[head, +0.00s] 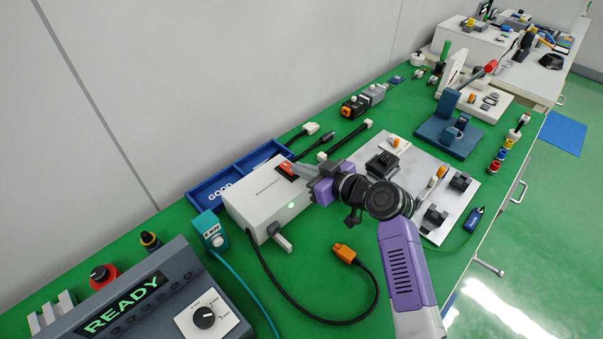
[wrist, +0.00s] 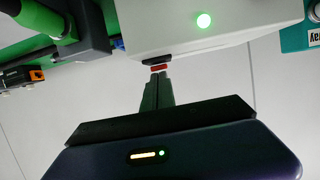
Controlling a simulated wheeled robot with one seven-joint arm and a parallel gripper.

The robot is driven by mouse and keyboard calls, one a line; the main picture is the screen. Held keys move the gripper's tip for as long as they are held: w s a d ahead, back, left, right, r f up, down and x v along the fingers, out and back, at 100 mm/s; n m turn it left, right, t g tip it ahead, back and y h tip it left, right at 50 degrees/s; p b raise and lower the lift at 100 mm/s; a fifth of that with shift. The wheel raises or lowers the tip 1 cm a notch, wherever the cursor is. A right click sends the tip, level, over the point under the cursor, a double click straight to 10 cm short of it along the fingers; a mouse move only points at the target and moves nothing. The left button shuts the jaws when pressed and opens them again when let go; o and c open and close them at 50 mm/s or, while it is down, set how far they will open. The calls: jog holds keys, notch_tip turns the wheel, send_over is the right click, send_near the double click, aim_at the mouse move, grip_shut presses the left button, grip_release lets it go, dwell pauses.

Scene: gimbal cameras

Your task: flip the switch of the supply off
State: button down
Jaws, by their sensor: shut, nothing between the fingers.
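The supply (head: 265,200) is a white box on the green bench, left of centre in the head view. A green light glows on its side face, and the box also fills the top of the wrist view (wrist: 230,25). Its switch (head: 287,171) is red in a dark surround at the far right of the top. In the wrist view the red switch (wrist: 158,68) shows right at the fingertips. My gripper (wrist: 157,78) is shut and empty, its tips at the switch; I cannot tell whether they touch it. In the head view my gripper (head: 300,172) partly hides the switch area.
A blue tray marked GOOD (head: 205,190) lies behind the supply. A grey console reading READY (head: 130,305) and a teal device (head: 210,230) stand to the left. A black cable with an orange plug (head: 345,254) lies in front. A metal plate with fixtures (head: 400,160) lies right.

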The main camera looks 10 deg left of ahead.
jog(key=shift+f, duration=0.1)
jog(key=shift+r, duration=0.2)
jog(key=shift+r+p, duration=0.55)
jog(key=shift+r, duration=0.1)
